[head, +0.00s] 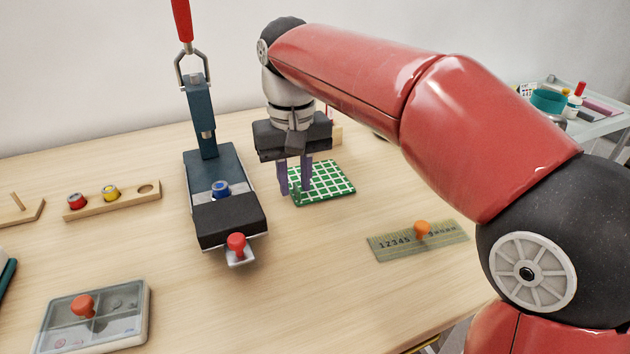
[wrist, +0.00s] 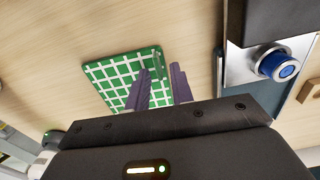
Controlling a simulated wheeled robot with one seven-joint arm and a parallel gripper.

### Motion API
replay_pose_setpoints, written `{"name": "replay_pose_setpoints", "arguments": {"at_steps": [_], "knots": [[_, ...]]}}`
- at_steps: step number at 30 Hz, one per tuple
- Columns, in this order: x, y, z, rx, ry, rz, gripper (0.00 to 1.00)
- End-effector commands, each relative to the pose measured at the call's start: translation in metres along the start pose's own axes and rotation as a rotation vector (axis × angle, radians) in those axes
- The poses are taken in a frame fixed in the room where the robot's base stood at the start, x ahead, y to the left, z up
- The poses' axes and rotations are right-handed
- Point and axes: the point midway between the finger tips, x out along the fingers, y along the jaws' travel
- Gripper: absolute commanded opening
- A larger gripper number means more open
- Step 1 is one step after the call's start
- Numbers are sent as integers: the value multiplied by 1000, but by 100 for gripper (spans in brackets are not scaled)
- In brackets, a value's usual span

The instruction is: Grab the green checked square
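The green checked square (head: 328,180) lies flat on the table, right of the blue press. It also shows in the wrist view (wrist: 112,72), with its lower part behind one finger. My gripper (head: 295,192) points down at the left edge of the square, its two purple fingers apart. In the wrist view my gripper's fingers (wrist: 161,84) stand apart with a gap between them; the square's right edge lies near that gap. Whether the fingers touch the square or the table, I cannot tell.
A blue press (head: 219,172) with a blue knob stands close left of my gripper. A ruler (head: 390,244) with an orange knob lies front right. A lidded box (head: 125,318) sits front left, and a wooden holder (head: 135,197) at the left. Bare table lies in front of the square.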

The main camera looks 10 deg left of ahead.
Motion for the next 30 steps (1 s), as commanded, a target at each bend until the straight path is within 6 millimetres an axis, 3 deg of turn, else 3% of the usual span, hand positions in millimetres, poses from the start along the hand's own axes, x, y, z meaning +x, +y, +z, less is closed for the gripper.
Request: {"name": "replay_pose_setpoints", "arguments": {"at_steps": [1,5,17,30], "knots": [[0,0,0,0,0,0,16],[0,0,0,0,0,0,0],[-4,0,0,0,1,0,0],[-83,-1,-1,-1,2,-1,0]]}}
